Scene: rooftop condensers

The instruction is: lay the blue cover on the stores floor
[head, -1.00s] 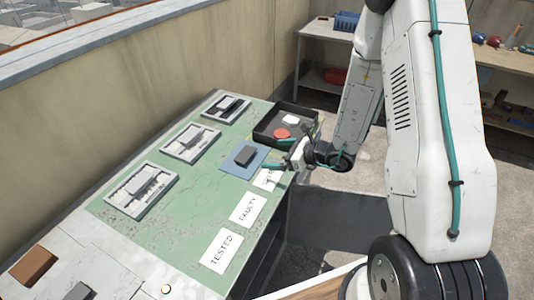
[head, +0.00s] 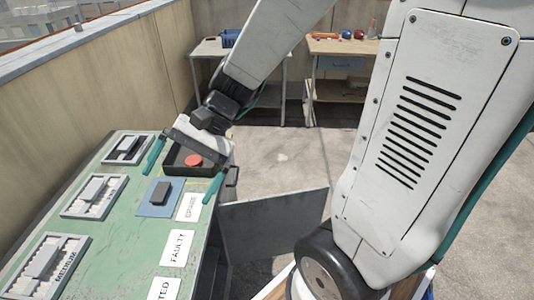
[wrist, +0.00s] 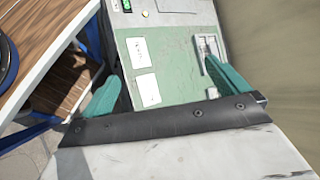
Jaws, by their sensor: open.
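I cannot tell whether this square is the blue cover; no other clear candidate shows on the bench. My gripper (head: 176,188) is open and empty, its teal fingers pointing down over the bench, between the black tray and the blue square in the head view. In the wrist view the open fingers (wrist: 163,68) reach over the green bench. A grey panel (head: 275,222) stands out from the bench's right side, like an open door. No stores floor can be made out.
The black tray (head: 216,172) holds a red disc (head: 193,160). Framed units (head: 95,196) line the bench's left side; white labels, one reading FAULTY (head: 177,248), line its right. A blue crate (head: 230,38) stands on a far table. The concrete floor (head: 280,165) between is clear.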

